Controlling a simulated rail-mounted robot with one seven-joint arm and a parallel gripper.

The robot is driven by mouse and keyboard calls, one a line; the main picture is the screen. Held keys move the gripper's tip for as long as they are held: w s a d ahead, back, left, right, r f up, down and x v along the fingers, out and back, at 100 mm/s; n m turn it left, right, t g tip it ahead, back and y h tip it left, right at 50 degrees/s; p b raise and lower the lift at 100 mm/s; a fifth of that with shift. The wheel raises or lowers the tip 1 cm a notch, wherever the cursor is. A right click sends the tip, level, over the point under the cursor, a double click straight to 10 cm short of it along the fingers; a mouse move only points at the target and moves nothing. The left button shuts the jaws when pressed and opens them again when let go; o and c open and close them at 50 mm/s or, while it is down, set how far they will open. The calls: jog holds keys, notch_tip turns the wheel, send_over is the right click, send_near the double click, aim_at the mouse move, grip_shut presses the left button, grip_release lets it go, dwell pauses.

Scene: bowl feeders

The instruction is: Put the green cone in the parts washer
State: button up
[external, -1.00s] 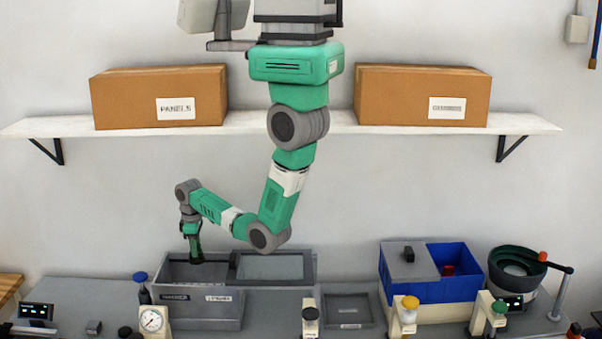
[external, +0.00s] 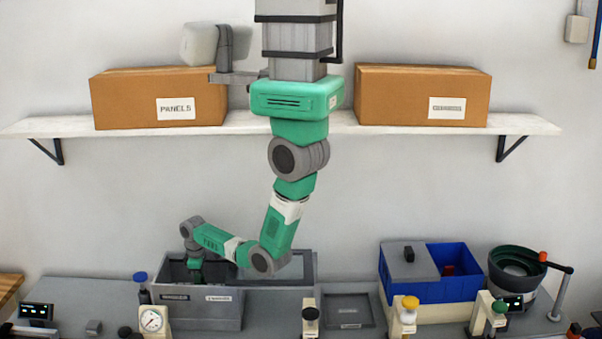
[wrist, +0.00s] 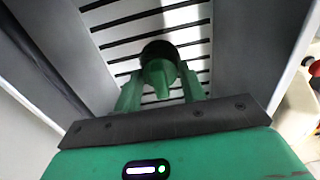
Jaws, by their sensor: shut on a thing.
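The parts washer (external: 200,315) is a grey open-topped bin at the left of the bench, with labels on its front. My gripper (wrist: 160,88) is shut on the green cone (wrist: 160,75), which sits between the two green fingers. A dark round part shows at the cone's far end. In the wrist view, the cone is over the washer's slatted floor (wrist: 120,14), between its walls. I cannot tell whether it touches the floor. In the external view, my gripper is down in the washer's open left part, and the front wall hides the cone.
A shallow grey tray (external: 348,310), a blue bin (external: 455,288) and a bowl feeder (external: 515,272) are to the right.

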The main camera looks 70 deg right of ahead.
jog(key=shift+f, duration=1.85)
jog(key=shift+f, duration=0.1)
jog(key=shift+f+b, duration=0.15)
jog(key=shift+b, duration=0.2)
jog(key=o, duration=1)
notch_tip(320, 180, up, 12)
jog(key=shift+r+p, duration=0.25)
jog(key=shift+p, duration=0.5)
jog(key=shift+w, duration=0.1)
